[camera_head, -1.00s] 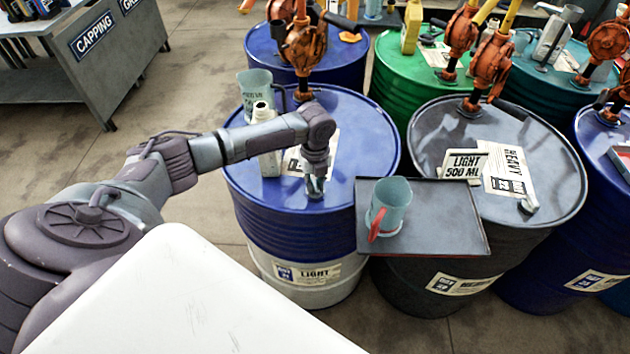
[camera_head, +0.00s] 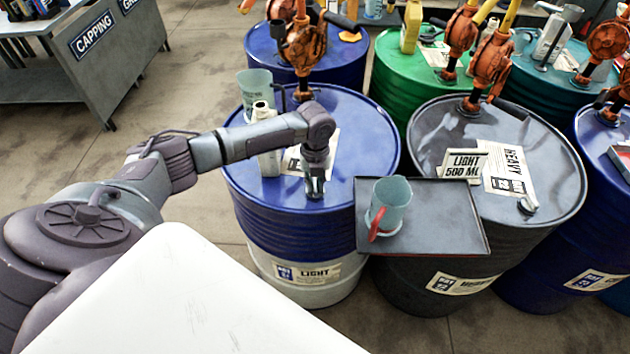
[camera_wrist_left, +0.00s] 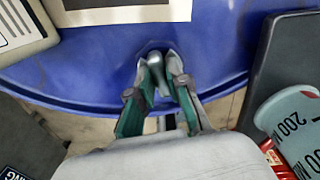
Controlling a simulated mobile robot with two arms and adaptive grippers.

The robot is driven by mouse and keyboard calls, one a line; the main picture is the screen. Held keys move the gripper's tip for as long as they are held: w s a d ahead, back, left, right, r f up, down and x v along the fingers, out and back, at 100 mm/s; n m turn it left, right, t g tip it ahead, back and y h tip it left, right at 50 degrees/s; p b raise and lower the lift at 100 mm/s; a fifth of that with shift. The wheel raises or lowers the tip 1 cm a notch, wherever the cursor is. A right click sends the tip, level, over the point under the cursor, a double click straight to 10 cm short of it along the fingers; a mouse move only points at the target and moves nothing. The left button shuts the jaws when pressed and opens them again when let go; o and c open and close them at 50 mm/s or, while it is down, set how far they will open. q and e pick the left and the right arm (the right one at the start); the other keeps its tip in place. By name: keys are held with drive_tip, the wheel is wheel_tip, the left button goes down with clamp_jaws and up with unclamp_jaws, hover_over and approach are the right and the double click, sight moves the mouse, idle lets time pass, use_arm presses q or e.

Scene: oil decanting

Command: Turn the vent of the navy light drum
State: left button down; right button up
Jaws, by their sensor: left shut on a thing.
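The navy light drum (camera_head: 350,140) stands in the middle of the head view, with a LIGHT label on its pale lower band. My left gripper (camera_head: 315,192) points down at the near edge of the drum's top. In the left wrist view its fingers (camera_wrist_left: 157,85) are closed around the small grey metal vent (camera_wrist_left: 154,72) near the drum's rim. The vent is mostly hidden by my gripper in the head view. My right gripper is not in view.
A white bottle (camera_head: 266,150), a jug (camera_head: 254,88) and an orange pump (camera_head: 303,45) stand on or behind the navy drum.

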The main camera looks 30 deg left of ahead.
sight(315, 185)
use_arm(q)
drive_tip(key=c, duration=1.2)
unclamp_jaws()
drive_tip(key=shift+d, duration=0.1)
drive_tip(key=shift+o, duration=0.4)
wheel_tip(315, 185, up, 12)
drive_tip(key=shift+f, duration=0.1)
